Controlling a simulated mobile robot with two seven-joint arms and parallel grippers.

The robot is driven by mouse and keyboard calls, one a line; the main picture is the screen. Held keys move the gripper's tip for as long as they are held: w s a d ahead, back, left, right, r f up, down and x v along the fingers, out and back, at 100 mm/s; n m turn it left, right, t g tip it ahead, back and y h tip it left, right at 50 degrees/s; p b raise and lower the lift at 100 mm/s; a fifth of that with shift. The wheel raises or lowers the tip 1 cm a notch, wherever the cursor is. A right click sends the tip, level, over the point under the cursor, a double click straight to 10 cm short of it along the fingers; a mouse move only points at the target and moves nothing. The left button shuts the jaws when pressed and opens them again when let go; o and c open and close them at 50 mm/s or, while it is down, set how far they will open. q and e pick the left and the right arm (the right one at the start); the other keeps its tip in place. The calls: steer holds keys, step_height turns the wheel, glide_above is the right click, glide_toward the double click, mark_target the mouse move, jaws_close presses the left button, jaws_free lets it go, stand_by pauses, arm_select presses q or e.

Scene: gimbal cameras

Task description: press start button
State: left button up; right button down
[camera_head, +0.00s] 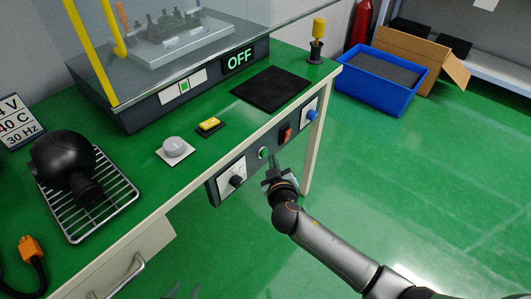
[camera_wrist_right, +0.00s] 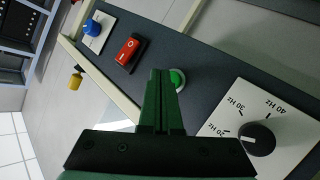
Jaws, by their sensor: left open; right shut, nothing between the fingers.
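A round green button (camera_head: 263,153) with a pale ring sits on the dark control panel (camera_head: 211,186) on the table's front. It also shows in the right wrist view (camera_wrist_right: 178,79), just right of my fingertips. My right gripper (camera_head: 272,160) is shut and empty, its fingers pointing at the panel close to the green button. In the right wrist view my right gripper (camera_wrist_right: 160,74) partly covers the panel; I cannot tell whether the fingertips touch it. The display (camera_head: 239,60) on the machine reads OFF.
A black dial (camera_head: 237,181) lies left of the green button, a red rocker switch (camera_head: 286,134) and a blue knob (camera_head: 311,115) right of it. The tabletop holds a grey knob (camera_head: 174,146), a yellow button (camera_head: 210,124) and a black pad (camera_head: 270,90).

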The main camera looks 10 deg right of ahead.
steer(key=shift+d, duration=0.1)
arm_select(q)
steer(key=shift+r+p, duration=0.55)
steer(key=shift+r, duration=0.05)
arm_select(e)
steer(key=s+d, duration=0.1)
steer(key=s, duration=0.1)
steer(key=s+d, duration=0.2)
stand_by(0.7)
